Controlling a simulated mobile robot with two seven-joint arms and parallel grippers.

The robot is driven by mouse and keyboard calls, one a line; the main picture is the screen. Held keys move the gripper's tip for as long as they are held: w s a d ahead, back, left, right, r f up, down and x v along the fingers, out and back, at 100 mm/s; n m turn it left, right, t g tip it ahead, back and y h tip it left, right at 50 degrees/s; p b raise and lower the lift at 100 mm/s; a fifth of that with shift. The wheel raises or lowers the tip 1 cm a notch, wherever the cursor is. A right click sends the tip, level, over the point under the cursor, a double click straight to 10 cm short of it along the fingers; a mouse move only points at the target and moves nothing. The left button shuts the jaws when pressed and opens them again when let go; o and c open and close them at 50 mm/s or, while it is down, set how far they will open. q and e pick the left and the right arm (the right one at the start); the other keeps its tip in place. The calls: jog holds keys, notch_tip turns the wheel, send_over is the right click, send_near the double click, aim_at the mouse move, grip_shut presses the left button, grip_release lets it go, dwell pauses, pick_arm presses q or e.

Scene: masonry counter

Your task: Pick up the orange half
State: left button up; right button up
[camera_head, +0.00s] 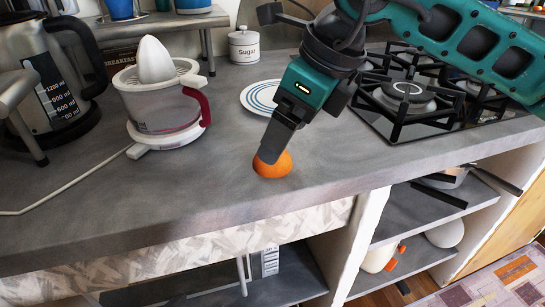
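The orange half (272,168) sits on the grey counter near its front edge, its rounded orange skin showing. My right gripper (269,155) reaches down from the upper right. Its dark fingers are at the orange half and cover part of its top. I see the fingers nearly edge-on, so the gap between them is hidden. I cannot tell whether they grip the orange or only stand in front of it. My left gripper is not in view.
A citrus juicer (163,108) and a kettle (48,78) stand to the left, with a white cord (70,181) across the counter. A plate (259,97) and sugar jar (244,46) are behind. A gas hob (405,95) is right. The counter around the orange is clear.

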jog(key=x, duration=0.4)
jog(key=shift+f+b, duration=0.25)
jog(key=shift+b, duration=0.1)
jog(key=shift+r, duration=0.1)
jog(key=c, duration=1.1)
jog(key=shift+c, duration=0.2)
